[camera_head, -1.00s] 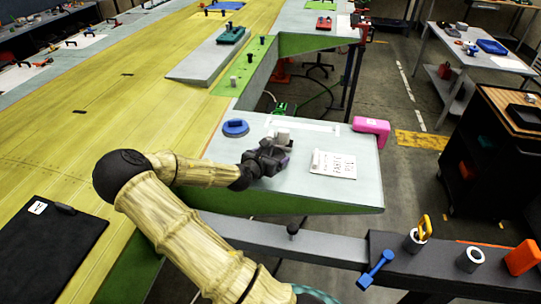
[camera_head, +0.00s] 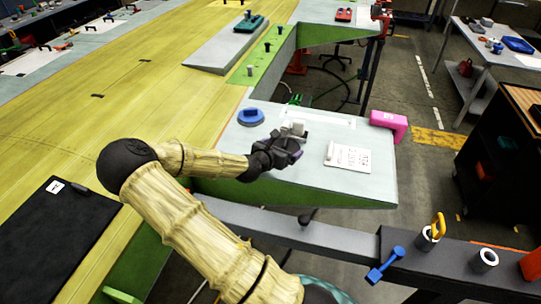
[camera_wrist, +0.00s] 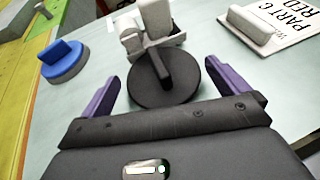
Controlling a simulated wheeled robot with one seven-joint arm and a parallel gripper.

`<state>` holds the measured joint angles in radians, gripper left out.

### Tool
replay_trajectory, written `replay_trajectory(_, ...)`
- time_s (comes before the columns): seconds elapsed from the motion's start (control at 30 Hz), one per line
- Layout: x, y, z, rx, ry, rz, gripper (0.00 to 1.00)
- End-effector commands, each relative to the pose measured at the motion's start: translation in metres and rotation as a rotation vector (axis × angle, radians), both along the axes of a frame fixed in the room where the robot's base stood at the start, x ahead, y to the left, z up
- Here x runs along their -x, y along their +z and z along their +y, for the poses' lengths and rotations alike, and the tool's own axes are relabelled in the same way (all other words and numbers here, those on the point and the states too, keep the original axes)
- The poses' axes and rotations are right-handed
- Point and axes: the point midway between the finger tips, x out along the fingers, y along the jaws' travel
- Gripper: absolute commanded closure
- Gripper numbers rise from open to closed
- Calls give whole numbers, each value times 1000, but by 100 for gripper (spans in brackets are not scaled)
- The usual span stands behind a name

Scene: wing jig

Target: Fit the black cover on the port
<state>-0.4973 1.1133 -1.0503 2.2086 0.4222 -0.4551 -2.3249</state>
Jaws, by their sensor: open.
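The black cover (camera_wrist: 160,90), a round disc with a raised bar handle, shows in the wrist view on the pale grey table. It sits at the near side of a light grey fitting (camera_wrist: 156,22), which also shows in the head view (camera_head: 297,128). I cannot tell whether this fitting is the port, or whether cover and fitting touch. My gripper (camera_wrist: 161,70) is open, its purple fingers apart on the left and right of the cover and not closed on the handle. In the head view my gripper (camera_head: 290,152) hides the cover.
A blue disc with a handle (camera_head: 250,117) lies left of the fitting. A printed sheet (camera_head: 348,158) with a pale block on it lies to the right. A pink object (camera_head: 388,123) stands at the table's right edge. A dark rail with a blue tool (camera_head: 386,264) runs in front.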

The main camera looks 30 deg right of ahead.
Motion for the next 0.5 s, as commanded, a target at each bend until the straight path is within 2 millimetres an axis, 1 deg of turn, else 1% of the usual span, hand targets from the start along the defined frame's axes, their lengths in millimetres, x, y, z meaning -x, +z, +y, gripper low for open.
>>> replay_trajectory(0.1, 6, 5, 16, 1, 5, 1, 0)
replay_trajectory(0.5, 29, 27, 62, 0, 4, 1, 0)
